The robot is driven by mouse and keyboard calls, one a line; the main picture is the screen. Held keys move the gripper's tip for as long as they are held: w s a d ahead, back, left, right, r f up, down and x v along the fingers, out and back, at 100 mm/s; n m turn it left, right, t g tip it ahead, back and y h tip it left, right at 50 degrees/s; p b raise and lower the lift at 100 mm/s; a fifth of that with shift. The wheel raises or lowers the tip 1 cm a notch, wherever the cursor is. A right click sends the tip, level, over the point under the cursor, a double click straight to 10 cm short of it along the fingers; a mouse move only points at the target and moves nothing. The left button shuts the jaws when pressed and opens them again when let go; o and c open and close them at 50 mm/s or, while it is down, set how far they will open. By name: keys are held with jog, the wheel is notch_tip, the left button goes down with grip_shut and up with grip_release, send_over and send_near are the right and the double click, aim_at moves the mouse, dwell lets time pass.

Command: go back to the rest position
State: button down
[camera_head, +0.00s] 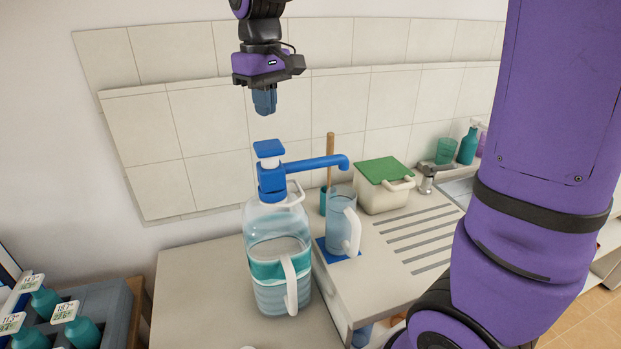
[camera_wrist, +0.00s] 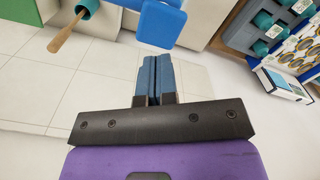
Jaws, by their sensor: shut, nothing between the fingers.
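My gripper (camera_head: 264,102) points down in the head view, above the blue pump top (camera_head: 269,149) of a large water bottle (camera_head: 262,243), with a gap between them. Its blue fingers are closed together with nothing between them. In the wrist view my gripper (camera_wrist: 154,66) also shows with its fingers side by side and empty. The blue pump head (camera_wrist: 162,22) shows just beyond the fingertips there.
A clear jug (camera_head: 337,220) stands on a blue mat (camera_head: 337,252) under the pump spout. A bin with a green lid (camera_head: 383,170) and a tap (camera_head: 427,180) stand right. A grey crate (camera_head: 117,312) of teal bottles is lower left. The tiled wall (camera_head: 200,130) is behind.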

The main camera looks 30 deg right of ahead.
jog(key=s+d+m+t, duration=0.2)
jog(key=s+d, duration=0.1)
jog(key=s, duration=0.8)
jog(key=s+d+m+t, duration=0.1)
jog(key=s+d+t, duration=0.2)
jog(key=s, duration=0.9)
jog(key=shift+d+r+m, duration=0.3)
jog(key=shift+d+m, duration=0.1)
jog(key=shift+d, duration=0.05)
